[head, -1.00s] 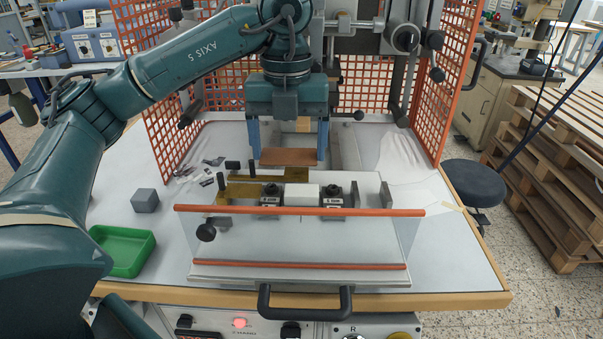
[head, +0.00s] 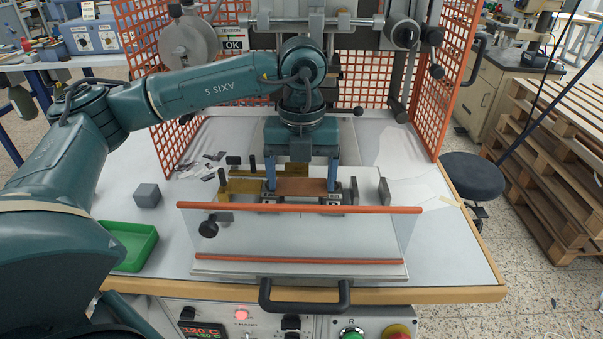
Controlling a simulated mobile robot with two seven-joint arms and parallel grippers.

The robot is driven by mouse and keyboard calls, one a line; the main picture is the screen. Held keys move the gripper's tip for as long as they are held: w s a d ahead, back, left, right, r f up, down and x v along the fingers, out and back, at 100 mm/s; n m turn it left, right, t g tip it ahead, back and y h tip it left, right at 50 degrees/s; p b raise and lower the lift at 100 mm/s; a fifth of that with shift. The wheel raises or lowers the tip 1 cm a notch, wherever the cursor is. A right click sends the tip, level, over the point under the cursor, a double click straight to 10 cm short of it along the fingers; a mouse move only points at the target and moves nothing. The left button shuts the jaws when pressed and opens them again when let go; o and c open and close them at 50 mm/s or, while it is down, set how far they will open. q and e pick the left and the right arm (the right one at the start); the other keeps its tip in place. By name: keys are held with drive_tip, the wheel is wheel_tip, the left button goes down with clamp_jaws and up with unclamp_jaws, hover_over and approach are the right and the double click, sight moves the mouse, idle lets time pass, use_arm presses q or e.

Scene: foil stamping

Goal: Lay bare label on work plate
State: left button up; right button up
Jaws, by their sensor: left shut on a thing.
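My left gripper (head: 301,184) is shut on a flat brown label (head: 301,187), held level between its two blue fingers. The label is over the fixture behind the clear guard, where it covers most of the middle. The white block seen there earlier, perhaps the work plate, is now hidden by the label and gripper. I cannot tell whether the label touches anything beneath it. A brass-coloured plate (head: 240,187) shows just left of the gripper. My right gripper is not in view.
A clear guard with orange edges (head: 300,236) stands in front of the fixture. Foil scraps (head: 212,160) lie behind. Orange mesh panels (head: 428,95) flank the press.

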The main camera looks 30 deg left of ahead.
sight(301, 186)
use_arm(q)
drive_tip(key=shift+f, duration=0.25)
drive_tip(key=o, duration=0.6)
drive_tip(key=shift+r, duration=0.1)
drive_tip(key=shift+o, duration=1.4)
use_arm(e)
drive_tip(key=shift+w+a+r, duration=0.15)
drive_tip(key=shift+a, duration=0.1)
use_arm(q)
drive_tip(key=shift+r, duration=0.15)
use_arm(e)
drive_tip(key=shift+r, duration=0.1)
use_arm(q)
drive_tip(key=shift+r, duration=0.2)
wheel_tip(301, 186, up, 6)
drive_tip(key=shift+r+b, duration=0.2)
drive_tip(key=shift+b, duration=0.15)
drive_tip(key=shift+r, duration=0.4)
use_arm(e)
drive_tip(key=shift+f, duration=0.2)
